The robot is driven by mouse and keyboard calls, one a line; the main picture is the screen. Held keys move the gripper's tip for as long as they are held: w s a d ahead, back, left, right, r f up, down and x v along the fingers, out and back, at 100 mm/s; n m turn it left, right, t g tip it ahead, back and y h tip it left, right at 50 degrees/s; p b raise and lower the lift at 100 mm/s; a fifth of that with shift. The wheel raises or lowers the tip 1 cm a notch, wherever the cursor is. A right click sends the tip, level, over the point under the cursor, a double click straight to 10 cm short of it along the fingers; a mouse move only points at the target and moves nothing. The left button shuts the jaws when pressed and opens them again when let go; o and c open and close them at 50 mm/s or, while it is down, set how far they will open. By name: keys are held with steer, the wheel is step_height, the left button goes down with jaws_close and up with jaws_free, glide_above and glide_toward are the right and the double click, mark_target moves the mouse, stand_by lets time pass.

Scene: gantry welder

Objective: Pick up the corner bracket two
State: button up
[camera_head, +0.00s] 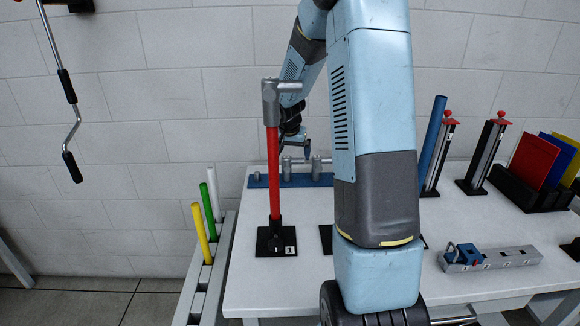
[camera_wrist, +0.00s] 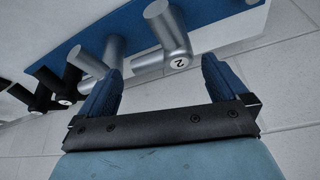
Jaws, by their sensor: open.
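The gap between fingers and bracket is hard to judge. In the head view, my gripper (camera_head: 307,152) is over the blue board (camera_head: 262,182) at the table's back, partly hidden by my arm. Silver brackets show there, labels unreadable.
A red-handled hammer (camera_head: 273,175) stands upright on a black base at the table's left front. Black stands (camera_head: 482,155), coloured plates (camera_head: 532,160) and a grey block (camera_head: 490,259) are on the right. Black pieces (camera_wrist: 47,93) show at left in the wrist view.

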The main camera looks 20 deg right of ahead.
mark_target(293, 159)
steer(key=shift+x, duration=1.75)
steer(key=shift+s, duration=0.15)
steer(key=shift+c, duration=0.3)
steer(key=c, duration=1)
